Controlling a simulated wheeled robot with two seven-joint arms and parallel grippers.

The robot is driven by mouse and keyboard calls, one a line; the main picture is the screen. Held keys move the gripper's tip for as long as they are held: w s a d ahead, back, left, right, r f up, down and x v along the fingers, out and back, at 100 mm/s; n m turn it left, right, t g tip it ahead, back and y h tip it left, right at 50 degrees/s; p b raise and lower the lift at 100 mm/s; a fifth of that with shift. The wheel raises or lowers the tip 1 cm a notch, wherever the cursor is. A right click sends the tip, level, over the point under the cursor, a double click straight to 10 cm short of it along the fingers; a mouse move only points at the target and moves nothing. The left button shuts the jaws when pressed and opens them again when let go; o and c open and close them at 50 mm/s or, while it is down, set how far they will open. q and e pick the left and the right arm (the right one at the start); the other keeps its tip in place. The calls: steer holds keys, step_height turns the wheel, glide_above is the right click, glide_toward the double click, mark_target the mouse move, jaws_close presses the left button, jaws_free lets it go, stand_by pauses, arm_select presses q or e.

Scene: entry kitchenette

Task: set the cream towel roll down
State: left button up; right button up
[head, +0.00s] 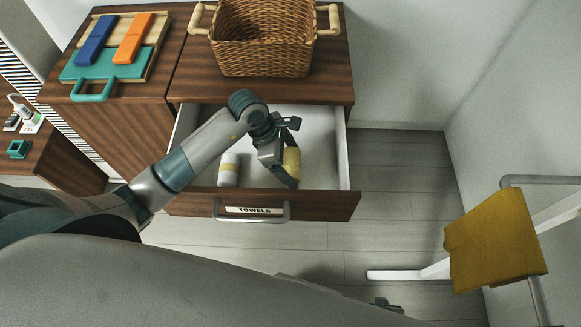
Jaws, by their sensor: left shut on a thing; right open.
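The cream towel roll (292,161) is in the open drawer (325,150) labelled TOWELS, toward the drawer's right side. My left gripper (283,170) reaches down into the drawer and is shut on this roll, hiding part of it. I cannot tell whether the roll touches the drawer floor. A white roll with a pale yellow band (229,168) lies apart, to the left in the same drawer. Only a small part of my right gripper (386,304) shows at the bottom edge; it is open.
A wicker basket (265,60) stands on the cabinet above the drawer. A board with blue and orange pieces and a teal handle (91,90) lies to its left. A mustard cloth (495,245) hangs on a rail at right. Bare drawer floor shows around the rolls.

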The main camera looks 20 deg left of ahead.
mark_target(291, 169)
arm_select(q)
step_height(291, 169, down, 3)
steer(key=shift+f, duration=0.35)
steer(key=shift+f, duration=0.2)
